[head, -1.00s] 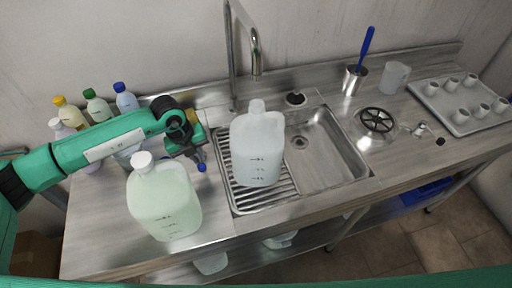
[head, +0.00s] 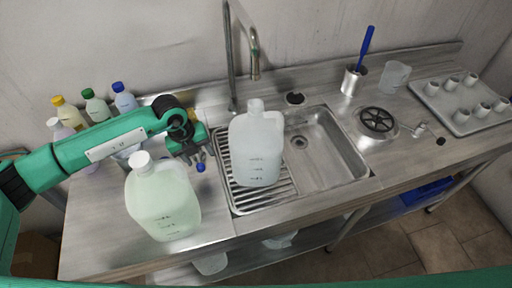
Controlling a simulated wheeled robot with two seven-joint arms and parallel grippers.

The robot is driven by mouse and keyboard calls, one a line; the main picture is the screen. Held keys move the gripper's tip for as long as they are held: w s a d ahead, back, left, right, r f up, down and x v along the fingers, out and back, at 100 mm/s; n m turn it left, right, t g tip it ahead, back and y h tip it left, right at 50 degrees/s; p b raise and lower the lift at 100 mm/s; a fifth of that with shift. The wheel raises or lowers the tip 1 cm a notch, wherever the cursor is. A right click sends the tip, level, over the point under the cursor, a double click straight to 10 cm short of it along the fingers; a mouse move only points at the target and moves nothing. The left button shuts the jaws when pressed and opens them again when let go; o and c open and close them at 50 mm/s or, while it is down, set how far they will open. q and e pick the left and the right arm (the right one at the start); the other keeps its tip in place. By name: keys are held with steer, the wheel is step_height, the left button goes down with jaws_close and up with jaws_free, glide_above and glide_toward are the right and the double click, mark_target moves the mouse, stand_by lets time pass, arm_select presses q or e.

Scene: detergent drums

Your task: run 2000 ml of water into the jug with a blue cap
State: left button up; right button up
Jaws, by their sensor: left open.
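A translucent jug (head: 257,150) with measuring marks stands upright on the ribbed rack at the sink's left side, below the tap (head: 254,55). Its neck is pale, with no blue on it; I cannot tell its water level. A small blue cap (head: 201,167) shows at the counter beside the rack, just below my left gripper (head: 203,157). My left gripper is open, its fingers pointing down close to the cap; I cannot tell whether they touch it. A second jug (head: 165,205) with a white cap and pale green liquid stands on the counter in front. My right gripper is out of view.
Several bottles, one blue-capped (head: 125,98), stand at the back left behind my arm. The sink basin (head: 318,150) is empty. To its right are a metal cup with a blue-handled brush (head: 354,78), a clear beaker (head: 395,77), a black handwheel (head: 377,121) and a tray of cups (head: 444,118).

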arm_select(q)
steer(key=shift+r, duration=0.15)
steer(key=shift+s+a+r+p, duration=0.15)
steer(key=shift+r+p, duration=0.4)
steer(key=shift+r, duration=0.5)
steer(key=shift+w+a+r+p, duration=0.15)
steer(key=shift+r+p, duration=0.4)
steer(key=shift+r, duration=0.45)
steer(key=shift+s, duration=0.1)
